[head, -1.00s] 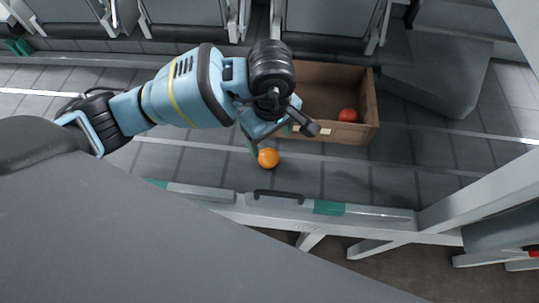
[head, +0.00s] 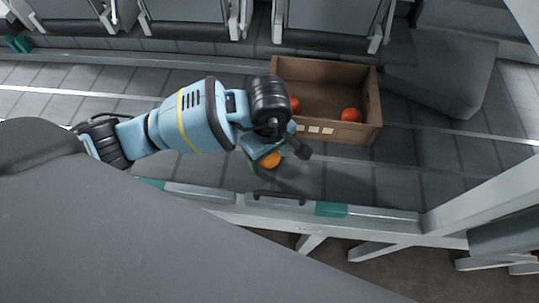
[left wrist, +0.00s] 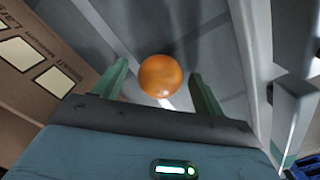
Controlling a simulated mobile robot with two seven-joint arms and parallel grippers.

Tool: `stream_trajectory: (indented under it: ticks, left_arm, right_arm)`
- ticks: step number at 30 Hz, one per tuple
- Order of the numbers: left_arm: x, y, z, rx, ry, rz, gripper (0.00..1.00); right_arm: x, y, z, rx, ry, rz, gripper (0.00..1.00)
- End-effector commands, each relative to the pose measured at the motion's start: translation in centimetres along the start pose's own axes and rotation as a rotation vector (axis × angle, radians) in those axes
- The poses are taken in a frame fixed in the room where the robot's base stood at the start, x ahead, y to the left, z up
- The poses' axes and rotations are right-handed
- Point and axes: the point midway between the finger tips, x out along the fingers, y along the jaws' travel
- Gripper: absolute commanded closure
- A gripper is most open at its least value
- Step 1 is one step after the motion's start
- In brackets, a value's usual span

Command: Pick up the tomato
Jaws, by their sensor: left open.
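An orange tomato (head: 270,160) lies on the grey tiled surface in front of a cardboard box, partly covered by my left gripper in the head view. My left gripper (head: 268,164) is just above it, pointing down. In the left wrist view the tomato (left wrist: 160,76) sits between and slightly beyond the two green fingertips of the open gripper (left wrist: 160,82). The fingers do not appear closed on it. My right gripper is not in view.
The open cardboard box (head: 325,69) stands behind the tomato, with a red tomato (head: 351,115) at its right and another (head: 294,103) at its left. A pale rail with a dark handle (head: 278,196) runs along the near edge. Grey floor right of the tomato is clear.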

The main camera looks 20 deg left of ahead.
Motion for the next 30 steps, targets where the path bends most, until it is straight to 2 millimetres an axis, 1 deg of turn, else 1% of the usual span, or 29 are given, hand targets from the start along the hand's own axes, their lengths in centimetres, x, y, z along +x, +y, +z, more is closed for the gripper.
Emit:
stream_trajectory:
  ticks: [2, 5, 9, 10, 11, 19, 22, 26, 30]
  left_arm:
    - [0.0, 0.0, 0.0, 0.0, 0.0, 0.0, 0.29]
    - [-0.1, 0.0, 0.0, 0.0, 0.0, 0.0, 0.41]
    - [-0.1, 0.0, 0.0, 0.0, 0.0, 0.0, 0.59]
    - [-0.1, 0.0, 0.0, 0.0, 0.0, 0.0, 0.63]
    - [-0.1, 0.0, 0.0, 0.0, 0.0, 0.0, 0.65]
    - [-0.2, 0.0, 0.0, 0.0, 0.0, 0.001, 0.65]
    - [-0.8, 0.1, 0.0, 0.0, 0.001, 0.003, 0.65]
    - [-2.8, 0.1, 0.0, 0.001, 0.002, 0.005, 0.65]
    - [-5.6, 0.1, -0.1, 0.001, 0.002, 0.005, 0.65]
  right_arm:
    - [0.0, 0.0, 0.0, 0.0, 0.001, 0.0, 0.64]
    - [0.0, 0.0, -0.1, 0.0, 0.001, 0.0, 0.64]
    - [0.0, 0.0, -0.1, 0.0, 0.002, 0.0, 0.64]
    - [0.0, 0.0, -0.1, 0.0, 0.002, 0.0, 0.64]
    - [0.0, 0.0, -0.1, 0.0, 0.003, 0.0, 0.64]
    - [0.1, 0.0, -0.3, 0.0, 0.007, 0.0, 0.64]
    - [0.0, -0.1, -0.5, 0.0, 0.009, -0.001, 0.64]
    - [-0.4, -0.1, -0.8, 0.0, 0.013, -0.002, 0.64]
    - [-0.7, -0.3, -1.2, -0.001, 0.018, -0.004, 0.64]
